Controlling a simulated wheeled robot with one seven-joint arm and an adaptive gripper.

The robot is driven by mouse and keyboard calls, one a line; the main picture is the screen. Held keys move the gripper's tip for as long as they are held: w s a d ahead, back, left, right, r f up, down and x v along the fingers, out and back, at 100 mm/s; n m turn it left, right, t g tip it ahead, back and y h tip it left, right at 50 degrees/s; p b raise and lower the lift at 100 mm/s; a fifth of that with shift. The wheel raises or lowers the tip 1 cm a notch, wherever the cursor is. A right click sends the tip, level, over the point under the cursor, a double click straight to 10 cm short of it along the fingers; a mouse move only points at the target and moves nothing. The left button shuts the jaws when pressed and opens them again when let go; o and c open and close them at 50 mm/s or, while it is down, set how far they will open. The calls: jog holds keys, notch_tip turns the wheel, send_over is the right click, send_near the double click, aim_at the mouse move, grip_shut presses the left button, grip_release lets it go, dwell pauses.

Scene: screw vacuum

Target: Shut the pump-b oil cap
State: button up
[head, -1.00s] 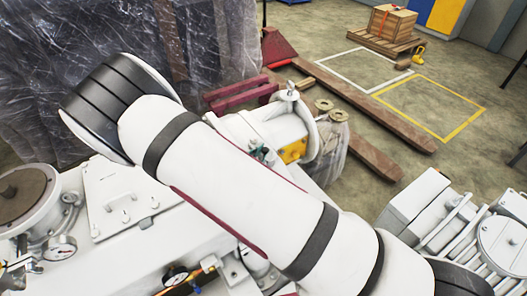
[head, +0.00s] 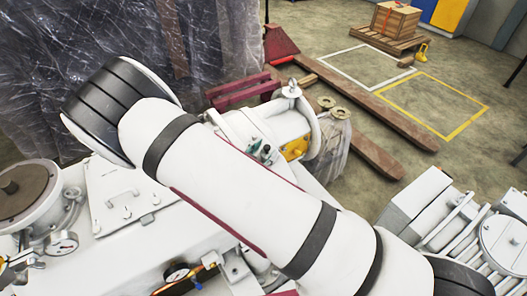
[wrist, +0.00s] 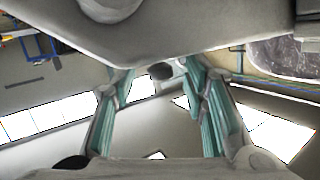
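In the wrist view my gripper (wrist: 158,78) has its two teal-padded fingers apart, with a gap between them. A small dark round part (wrist: 160,71) shows near the fingertips, on a pale surface; I cannot tell whether it is the oil cap or whether a finger touches it. In the head view my arm crosses the white pump machine (head: 110,255), and my gripper cannot be made out. No part there can be surely named as the pump-b oil cap. A round port with a brown top (head: 22,190) stands at the left.
Another white unit (head: 415,200) stands at right. A plastic-wrapped load (head: 130,40) is behind my arm. A wooden crate (head: 396,20) stands on a pallet, near open floor (head: 430,105).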

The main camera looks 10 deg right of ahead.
jog(key=v, duration=1.2)
jog(key=w+a+r+n+g+y, duration=0.1)
jog(key=w+a+r+y, duration=0.15)
jog(key=r+y, duration=0.2)
jog(key=w+a+r+g+y, duration=0.2)
jog(key=w+r+y, duration=0.2)
jog(key=r, duration=0.1)
notch_tip(320, 180, up, 8)
jog(key=s+n+y, duration=0.1)
jog(key=n+y, duration=0.1)
jog(key=y, duration=0.1)
jog(key=s+d+r+n+g+y, duration=0.25)
jog(key=s+d+r, duration=0.25)
jog(key=s+r, duration=0.3)
jog(key=s+d+r+n+h, duration=0.2)
jog(key=s+d, duration=0.5)
jog(key=s, duration=0.1)
jog(key=s+d+r+n+g+h, duration=0.1)
jog(key=s+d+r+n+h, duration=0.1)
jog(key=s+d, duration=0.6)
jog(key=shift+s+d+r+h, duration=0.2)
jog(key=shift+s+r+h, duration=0.1)
jog(key=shift+s+r, duration=0.3)
